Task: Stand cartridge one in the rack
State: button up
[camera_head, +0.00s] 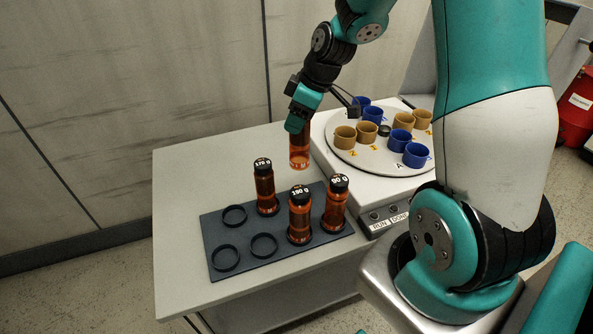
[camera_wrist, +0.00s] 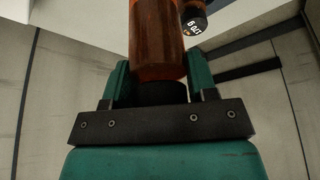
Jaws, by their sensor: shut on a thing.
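My gripper (camera_head: 298,128) is shut on an amber cartridge (camera_head: 299,155), holding it upright above the far side of the rack. In the wrist view the cartridge (camera_wrist: 157,42) sits between the green fingers of my gripper (camera_wrist: 160,82); no number is readable on it. The dark rack (camera_head: 240,268) lies on the table. Three amber cartridges stand in it: one with cap "170" (camera_head: 265,190), one with "190" (camera_head: 300,218) and one with "90" (camera_head: 336,203). Three rings are empty: back left (camera_head: 234,216), front left (camera_head: 225,258) and front middle (camera_head: 264,246).
A white machine (camera_head: 335,180) with a round plate (camera_head: 360,160) of blue and tan cups stands right of the rack. The standing cartridges rise close to the held one. The table (camera_head: 185,190) is clear left of and behind the rack.

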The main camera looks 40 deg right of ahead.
aim_at(298, 159)
notch_tip(298, 159, down, 13)
jog(key=shift+f+p, duration=0.1)
jog(key=shift+p, duration=0.25)
jog(key=o, duration=1.3)
jog(key=shift+f, duration=0.1)
jog(key=shift+c, duration=0.2)
jog(key=shift+d+r, duration=0.1)
jog(key=shift+r, duration=0.3)
jog(key=b+v, duration=0.1)
jog(key=v, duration=1)
jog(key=s+a+r+g+y, duration=0.1)
jog(key=s+a+r, duration=0.1)
jog(key=a+r, duration=0.35)
jog(key=s+a+r, duration=0.2)
jog(key=a, duration=0.6)
jog(key=s+a+r+g, duration=0.1)
jog(key=s+a+r, duration=0.2)
jog(key=s+a, duration=0.2)
jog(key=s+a+r+m+g, duration=0.1)
jog(key=s+a+r, duration=0.1)
jog(key=s+a, duration=0.4)
jog(key=s, duration=0.4)
jog(key=shift+s+r, duration=0.35)
jog(key=shift+s, duration=0.05)
